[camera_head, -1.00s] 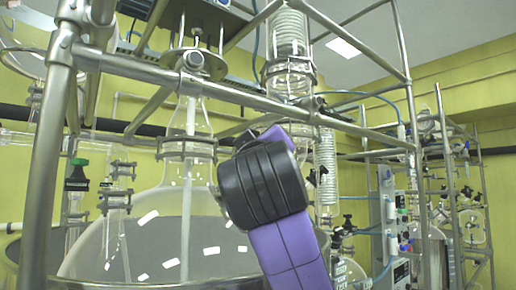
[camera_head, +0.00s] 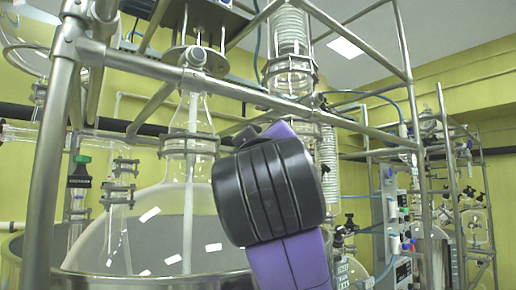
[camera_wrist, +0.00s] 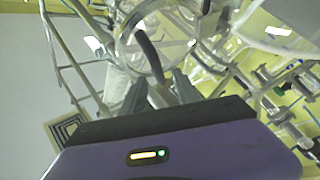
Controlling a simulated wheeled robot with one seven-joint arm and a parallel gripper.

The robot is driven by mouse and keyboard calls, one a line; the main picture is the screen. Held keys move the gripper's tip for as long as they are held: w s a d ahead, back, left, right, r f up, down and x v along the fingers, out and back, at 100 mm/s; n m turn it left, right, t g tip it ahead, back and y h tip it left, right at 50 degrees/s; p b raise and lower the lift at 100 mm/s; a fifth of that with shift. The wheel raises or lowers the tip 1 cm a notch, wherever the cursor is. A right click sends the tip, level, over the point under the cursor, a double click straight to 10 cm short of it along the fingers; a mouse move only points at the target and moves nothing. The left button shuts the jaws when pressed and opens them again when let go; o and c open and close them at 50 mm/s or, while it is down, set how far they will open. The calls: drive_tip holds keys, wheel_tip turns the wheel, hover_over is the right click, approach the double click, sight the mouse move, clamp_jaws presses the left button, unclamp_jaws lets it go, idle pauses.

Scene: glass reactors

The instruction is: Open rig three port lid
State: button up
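A glass reactor (camera_head: 175,205) with a wide round body stands inside a metal frame in the head view. I cannot tell which rig is number three, and no port lid can be clearly made out. My black and purple arm hides part of the reactor's right side. My gripper is out of sight in the head view. In the wrist view my gripper (camera_wrist: 160,92) shows two dark fingers spread apart, with nothing clearly held. Beyond them are a round glass rim (camera_wrist: 128,28) and a dark curved bar (camera_wrist: 150,55); I cannot tell whether they touch the fingers.
Metal frame bars (camera_head: 250,97) cross in front of the reactor. A coiled glass condenser (camera_head: 290,35) stands above, right of centre. A green-capped fitting (camera_head: 82,159) is at the left. A control box (camera_head: 392,212) and another rig (camera_head: 465,190) stand at the right.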

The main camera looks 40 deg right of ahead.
drive_tip(key=v, duration=0.2)
drive_tip(key=shift+s+a+f, duration=0.15)
drive_tip(key=shift+s+a, duration=0.05)
drive_tip(key=shift+s, duration=0.05)
idle(0.5)
